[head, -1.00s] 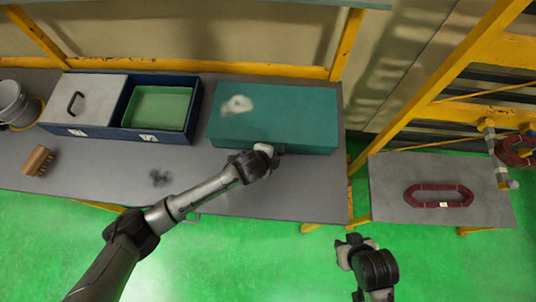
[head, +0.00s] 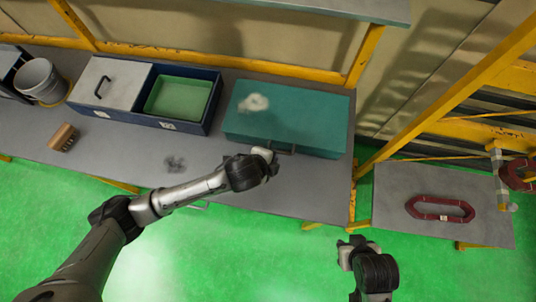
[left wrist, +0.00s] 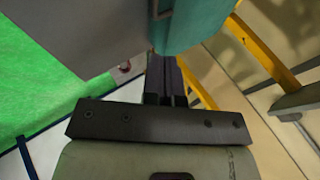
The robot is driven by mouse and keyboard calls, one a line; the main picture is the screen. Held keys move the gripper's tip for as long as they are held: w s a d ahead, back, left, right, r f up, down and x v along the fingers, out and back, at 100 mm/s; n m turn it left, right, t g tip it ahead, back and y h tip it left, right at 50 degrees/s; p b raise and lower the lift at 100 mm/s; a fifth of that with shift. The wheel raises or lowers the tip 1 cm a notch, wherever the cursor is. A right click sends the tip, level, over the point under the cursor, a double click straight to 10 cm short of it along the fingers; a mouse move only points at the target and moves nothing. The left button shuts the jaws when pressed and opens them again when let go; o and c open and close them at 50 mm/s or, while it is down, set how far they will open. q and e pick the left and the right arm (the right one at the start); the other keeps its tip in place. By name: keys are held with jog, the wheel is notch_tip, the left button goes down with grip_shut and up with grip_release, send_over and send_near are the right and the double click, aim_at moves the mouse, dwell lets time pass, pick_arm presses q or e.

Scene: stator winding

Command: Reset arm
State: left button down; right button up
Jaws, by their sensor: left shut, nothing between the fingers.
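My left arm reaches in from the left in the head view, and its gripper (head: 272,160) is at the front of the teal box (head: 310,110), near that box's dark handle (head: 283,148). In the left wrist view the gripper's fingers (left wrist: 166,78) are together with nothing between them, close to the teal box (left wrist: 190,22). I cannot tell whether they touch it. My right gripper (head: 352,242) is over the green floor, right of the bench; whether its fingers are open or shut is not clear.
The grey bench (head: 215,185) holds a blue case (head: 215,100) with a green tray (head: 180,97), a brush (head: 62,137) and a bucket (head: 40,80). A red coil (head: 440,209) lies on a smaller grey table (head: 400,180). A yellow post (head: 365,55) stands behind the bench.

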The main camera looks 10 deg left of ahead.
pick_arm(q)
jog(key=a+r+n+t+y+p, duration=0.1)
jog(key=a+r+n+t+p, duration=0.1)
jog(key=a+r+n, duration=0.45)
jog(key=a+r+n+t+y+p, duration=0.15)
jog(key=a+r+n, duration=0.25)
jog(key=r+n, duration=0.55)
jog(key=s+a+f+n+g+p, duration=0.1)
jog(key=s+a+g+p, duration=0.1)
jog(key=s, duration=0.5)
jog(key=s+a+f+n+g+y+p, duration=0.1)
jog(key=s+a+f+g+p, duration=0.1)
jog(key=s, duration=0.5)
jog(key=s+a+f+n+g+p, duration=0.1)
jog(key=s+a+f+g+p, duration=0.1)
jog(key=s+a+p, duration=0.2)
jog(key=s, duration=0.3)
jog(key=shift+s+a+y, duration=0.35)
